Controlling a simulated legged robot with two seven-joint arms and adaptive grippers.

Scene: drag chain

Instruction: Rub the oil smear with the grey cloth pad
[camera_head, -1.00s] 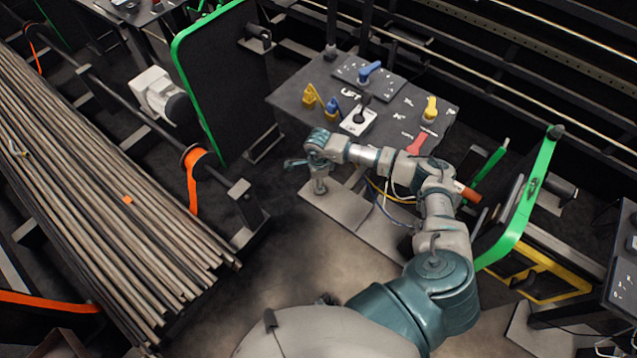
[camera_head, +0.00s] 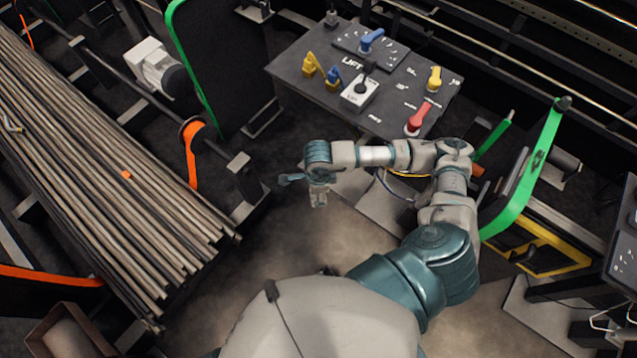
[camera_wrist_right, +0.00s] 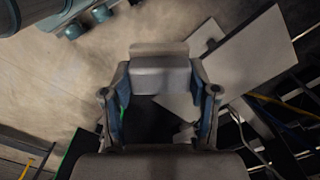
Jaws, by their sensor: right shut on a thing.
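My right gripper (camera_head: 319,200) hangs below the wrist at the middle of the head view, over the floor in front of the control desk. In the right wrist view the two fingers of the gripper (camera_wrist_right: 163,95) stand apart, with a grey block-like pad (camera_wrist_right: 161,76) between their tips. I take this for the grey cloth pad; the gripper is shut on it. In the head view the pad is too small to tell apart from the fingers. I cannot make out the oil smear in either view. My left gripper is not in view.
The control desk (camera_head: 290,70) has a red handle (camera_head: 420,118), a yellow handle (camera_head: 434,78) and blue handles. A rack of long rods (camera_head: 90,170) lies at left. A green-edged frame (camera_head: 530,175) stands at right. Bare floor (camera_head: 260,245) lies between rack and arm.

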